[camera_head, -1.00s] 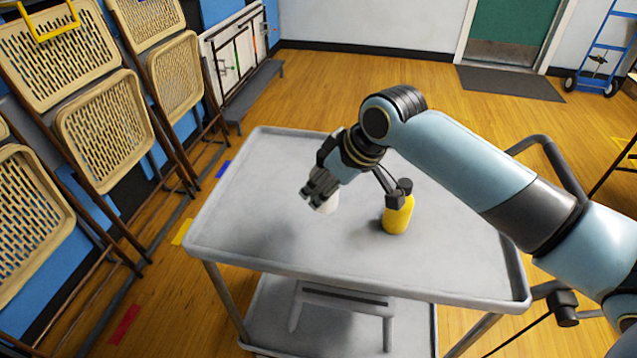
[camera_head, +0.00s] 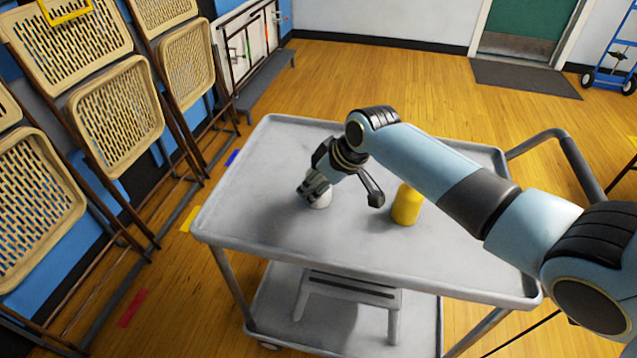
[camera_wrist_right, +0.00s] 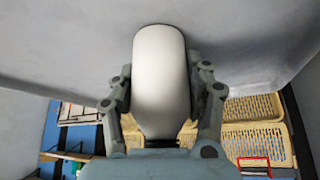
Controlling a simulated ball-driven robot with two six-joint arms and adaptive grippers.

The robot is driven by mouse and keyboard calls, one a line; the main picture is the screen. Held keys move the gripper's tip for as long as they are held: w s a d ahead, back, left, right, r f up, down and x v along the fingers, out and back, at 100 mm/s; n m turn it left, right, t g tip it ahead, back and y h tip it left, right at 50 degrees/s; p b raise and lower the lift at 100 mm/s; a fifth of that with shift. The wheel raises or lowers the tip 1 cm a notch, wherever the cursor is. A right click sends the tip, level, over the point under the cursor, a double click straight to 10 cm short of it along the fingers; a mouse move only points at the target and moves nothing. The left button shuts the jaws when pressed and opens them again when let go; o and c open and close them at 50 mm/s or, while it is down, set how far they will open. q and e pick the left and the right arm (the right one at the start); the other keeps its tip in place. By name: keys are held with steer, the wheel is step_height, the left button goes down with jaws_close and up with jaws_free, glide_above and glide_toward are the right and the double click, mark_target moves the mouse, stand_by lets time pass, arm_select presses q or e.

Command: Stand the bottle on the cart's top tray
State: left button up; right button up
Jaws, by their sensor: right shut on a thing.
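The bottle (camera_head: 320,201) is white, smooth and rounded. My left gripper is not in view.
A yellow rounded container (camera_head: 407,204) stands on the tray, right of the bottle. A grey step stool (camera_head: 350,292) is on the lower shelf. The cart's handle (camera_head: 565,150) is at the right. Folding chairs (camera_head: 117,110) lean at the left. The tray's front is clear.

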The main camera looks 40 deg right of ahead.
steer(key=o, duration=1.3)
steer(key=shift+s+r, duration=0.2)
steer(key=shift+r, duration=0.25)
steer(key=p+v, duration=0.1)
steer(key=v, duration=1)
steer(key=shift+p, duration=0.35)
steer(key=shift+s, duration=0.15)
